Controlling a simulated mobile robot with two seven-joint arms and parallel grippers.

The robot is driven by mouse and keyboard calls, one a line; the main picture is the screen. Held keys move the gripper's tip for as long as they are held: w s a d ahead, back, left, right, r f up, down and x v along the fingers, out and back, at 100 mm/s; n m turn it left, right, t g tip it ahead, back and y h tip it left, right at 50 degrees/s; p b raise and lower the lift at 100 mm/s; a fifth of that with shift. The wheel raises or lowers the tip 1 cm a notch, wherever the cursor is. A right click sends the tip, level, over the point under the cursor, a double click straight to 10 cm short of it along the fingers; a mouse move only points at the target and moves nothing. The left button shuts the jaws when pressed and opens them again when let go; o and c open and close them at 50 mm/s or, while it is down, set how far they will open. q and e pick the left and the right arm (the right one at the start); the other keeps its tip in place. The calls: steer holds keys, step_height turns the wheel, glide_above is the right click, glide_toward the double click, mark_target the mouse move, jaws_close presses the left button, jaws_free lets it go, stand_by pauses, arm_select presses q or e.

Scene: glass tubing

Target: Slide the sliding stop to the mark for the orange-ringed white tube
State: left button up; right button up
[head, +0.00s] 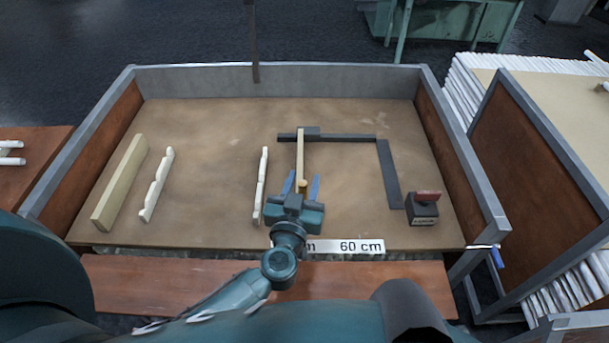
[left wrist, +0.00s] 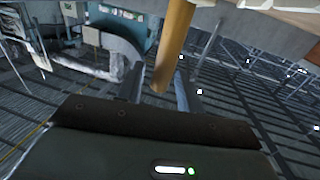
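The sliding stop shows in the head view as a grey block (head: 311,131) on a dark rail (head: 350,138), and a pale wooden bar (head: 300,155) with a rounded yellowish end reaches from it toward me. My left gripper (head: 302,185) is at the near end of this bar, with one blue finger on each side. In the left wrist view a wooden rod (left wrist: 174,45) stands between the fingertips (left wrist: 160,88), with gaps visible beside it. The gripper looks open. I cannot make out an orange-ringed white tube or its mark. My right gripper is not in view.
A white "60 cm" label (head: 361,247) is at the bench's near edge. A dark flat bar (head: 389,175) and a black block with a red top (head: 423,208) are to the right. White notched strips (head: 157,185) and a wooden beam (head: 120,183) lie left. Raised walls border the bench.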

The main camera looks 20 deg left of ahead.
arm_select(q)
jaws_close()
stand_by(0.5)
